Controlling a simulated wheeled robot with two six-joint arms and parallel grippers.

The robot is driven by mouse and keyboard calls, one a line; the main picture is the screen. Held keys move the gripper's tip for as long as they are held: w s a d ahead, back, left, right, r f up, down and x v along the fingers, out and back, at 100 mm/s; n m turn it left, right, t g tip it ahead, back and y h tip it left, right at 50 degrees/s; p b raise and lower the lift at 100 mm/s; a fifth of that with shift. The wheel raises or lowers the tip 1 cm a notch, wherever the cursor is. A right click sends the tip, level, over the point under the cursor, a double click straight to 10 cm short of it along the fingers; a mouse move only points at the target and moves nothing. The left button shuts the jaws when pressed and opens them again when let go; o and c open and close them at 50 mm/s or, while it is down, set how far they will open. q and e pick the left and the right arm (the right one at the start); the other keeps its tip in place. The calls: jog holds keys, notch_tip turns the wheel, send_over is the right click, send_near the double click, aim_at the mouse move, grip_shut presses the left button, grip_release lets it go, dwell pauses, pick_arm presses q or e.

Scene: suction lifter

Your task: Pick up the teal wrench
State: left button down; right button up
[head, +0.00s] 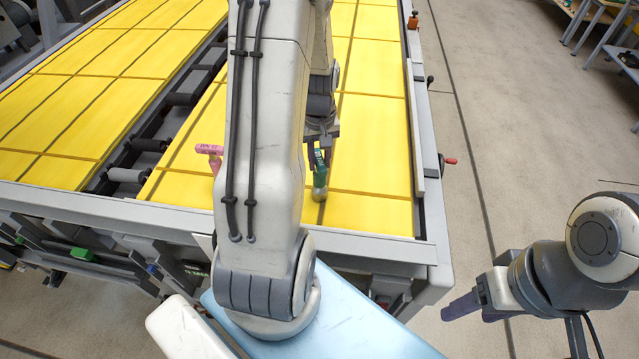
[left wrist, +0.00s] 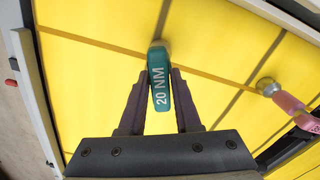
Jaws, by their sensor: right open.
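The teal wrench (head: 320,174) is on the yellow surface near its front edge, its round metal end low and its handle rising toward my left gripper (head: 321,142). In the left wrist view, the wrench (left wrist: 160,88), marked "20 NM", lies between the two purple fingers of my left gripper (left wrist: 159,75). The fingers are very close to its sides; I cannot tell whether they press on it. In the head view my left arm hides part of the surface. My right gripper (head: 464,307) is open and empty over the floor at the lower right.
A pink wrench (head: 209,150) is on the yellow surface left of my left arm; it also shows in the left wrist view (left wrist: 287,101). The table has a raised grey frame (head: 437,225) and a red knob (head: 451,161) at its right side.

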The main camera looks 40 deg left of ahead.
pick_arm(q)
jog(key=shift+r, duration=0.1)
jog(key=shift+w+r+b, duration=0.1)
jog(key=shift+r+b, duration=0.2)
jog(key=shift+r, duration=0.25)
notch_tip(320, 180, up, 2)
jog(key=shift+r+b, duration=0.25)
jog(key=shift+b, duration=0.25)
jog(key=w+d+r+b, duration=0.2)
jog(key=w+d+r, duration=0.4)
jog(key=w, duration=0.3)
jog(key=shift+w+d+r+b, duration=0.2)
jog(key=shift+d+r+b, duration=0.2)
jog(key=shift+r, duration=0.25)
dwell(0.5)
